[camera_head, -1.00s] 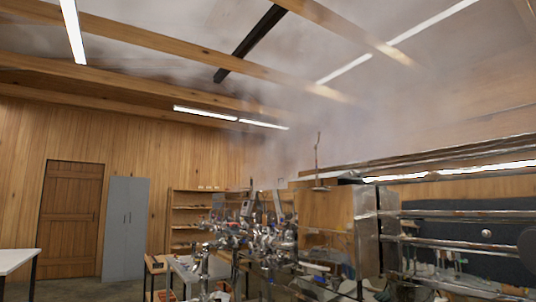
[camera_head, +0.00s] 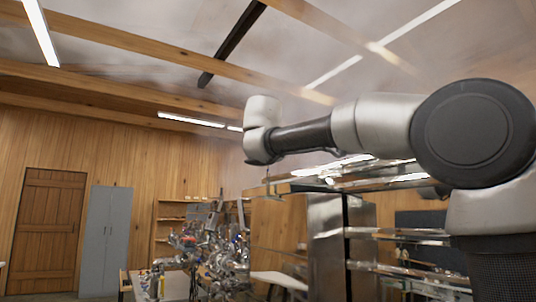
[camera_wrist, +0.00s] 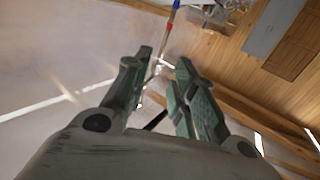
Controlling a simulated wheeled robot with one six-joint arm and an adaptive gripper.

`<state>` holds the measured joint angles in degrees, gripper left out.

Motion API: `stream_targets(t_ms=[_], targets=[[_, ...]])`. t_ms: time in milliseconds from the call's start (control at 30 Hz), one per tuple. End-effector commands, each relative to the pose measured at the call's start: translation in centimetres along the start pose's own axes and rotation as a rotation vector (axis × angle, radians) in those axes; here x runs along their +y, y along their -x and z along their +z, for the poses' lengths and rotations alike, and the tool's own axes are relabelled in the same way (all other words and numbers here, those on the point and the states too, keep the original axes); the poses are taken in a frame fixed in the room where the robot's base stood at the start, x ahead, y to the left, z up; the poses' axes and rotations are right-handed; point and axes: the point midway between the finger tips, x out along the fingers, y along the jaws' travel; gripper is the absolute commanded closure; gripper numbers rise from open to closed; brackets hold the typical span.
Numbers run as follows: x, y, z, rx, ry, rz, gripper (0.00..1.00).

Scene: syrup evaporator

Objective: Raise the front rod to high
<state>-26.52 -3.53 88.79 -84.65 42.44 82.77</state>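A thin rod (camera_wrist: 171,24) with red and blue bands shows at the top of the wrist view. It runs down toward the gap between my fingertips. My gripper (camera_wrist: 166,60) is open, with its two green-grey fingers apart and the rod's line lying between or just beyond the tips. I cannot tell how far the rod is from them, and no contact shows. In the head view my arm crosses the upper right, and my gripper itself cannot be made out there. The rod's height setting cannot be read.
The metal-and-wood evaporator (camera_head: 326,240) stands under my arm, with shiny rails (camera_head: 400,233) on its right. Cluttered metal fittings (camera_head: 215,245) stand left of it. A grey cabinet (camera_head: 106,240) and wooden door (camera_head: 48,235) are at the back left. Steam hazes the ceiling.

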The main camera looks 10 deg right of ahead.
Motion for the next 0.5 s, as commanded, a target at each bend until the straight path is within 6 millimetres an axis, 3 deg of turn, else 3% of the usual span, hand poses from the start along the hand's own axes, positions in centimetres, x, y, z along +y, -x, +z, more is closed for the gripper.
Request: stream_targets(t_ms=[300, 500], targets=[[0.0, -5.1, 0.0, 0.002, -0.002, 0.003, 0.74], [0.0, -7.1, -0.1, 0.002, -0.001, 0.001, 0.74]])
